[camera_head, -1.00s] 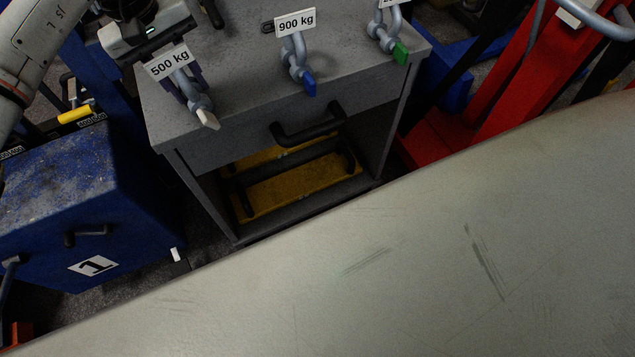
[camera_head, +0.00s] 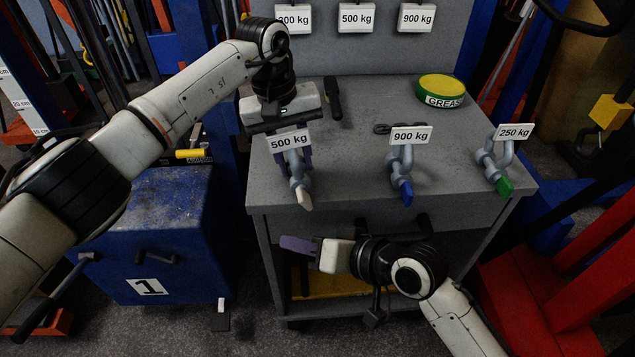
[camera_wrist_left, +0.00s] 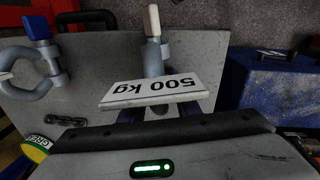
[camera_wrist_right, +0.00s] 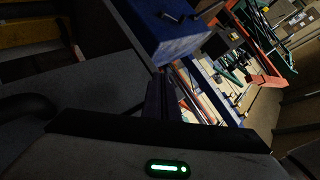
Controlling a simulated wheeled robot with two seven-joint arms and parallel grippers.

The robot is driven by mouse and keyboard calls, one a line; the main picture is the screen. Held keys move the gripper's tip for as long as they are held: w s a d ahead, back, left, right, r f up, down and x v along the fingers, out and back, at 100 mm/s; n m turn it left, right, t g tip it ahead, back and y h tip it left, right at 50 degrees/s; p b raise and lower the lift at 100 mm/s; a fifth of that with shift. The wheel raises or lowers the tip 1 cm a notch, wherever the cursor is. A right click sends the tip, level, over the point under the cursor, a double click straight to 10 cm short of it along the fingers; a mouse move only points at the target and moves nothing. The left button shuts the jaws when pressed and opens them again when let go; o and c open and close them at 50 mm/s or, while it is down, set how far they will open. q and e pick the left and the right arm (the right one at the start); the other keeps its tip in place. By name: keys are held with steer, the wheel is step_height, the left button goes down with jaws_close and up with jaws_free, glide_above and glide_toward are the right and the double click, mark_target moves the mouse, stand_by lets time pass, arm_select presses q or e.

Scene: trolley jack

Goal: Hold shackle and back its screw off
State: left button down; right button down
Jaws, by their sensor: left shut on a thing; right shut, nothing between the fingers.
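The 500 kg shackle (camera_head: 298,180) is grey, with a tag and a white screw end (camera_head: 304,199) pointing down at the bench's front edge. My left gripper (camera_head: 298,158) is shut on this shackle from behind; the tag partly hides the grip. The left wrist view shows the shackle (camera_wrist_left: 154,58) just beyond the fingers, partly behind its tag. My right gripper (camera_head: 292,244) is shut and empty, below and in front of the bench top, pointing left. It is apart from the white screw end above it. In the right wrist view its fingers (camera_wrist_right: 158,98) show dark.
A 900 kg shackle (camera_head: 400,165) with a blue end and a 250 kg shackle (camera_head: 492,160) with a green end stand to the right. A grease tin (camera_head: 442,90) sits behind them. A drawer handle lies behind my right arm. A blue block (camera_head: 160,215) stands left.

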steer(key=a+r+n+g+y, duration=0.1)
steer(key=a+r+n+g, duration=0.25)
steer(key=r, duration=0.85)
steer(key=w+d+r+m+h, duration=0.2)
steer(key=d+r+h, duration=0.55)
steer(key=d, duration=0.65)
steer(key=y, duration=0.2)
glide_toward(297, 195)
step_height(297, 195, down, 3)
steer(key=w+d, duration=0.2)
steer(key=w, duration=0.1)
steer(key=shift+s+a+f+g+h, duration=0.15)
steer(key=shift+a+f+g, duration=0.1)
steer(key=shift+a+f, duration=0.25)
steer(key=shift+s+a+f+g+h, duration=0.1)
steer(key=shift+a+f+g, duration=0.15)
steer(key=shift+a, duration=0.4)
steer(key=shift+a+f, duration=0.25)
steer(key=shift+a, duration=0.05)
steer(key=shift+s+a+r, duration=0.15)
steer(key=shift+a+r, duration=0.1)
steer(key=shift+a, duration=0.55)
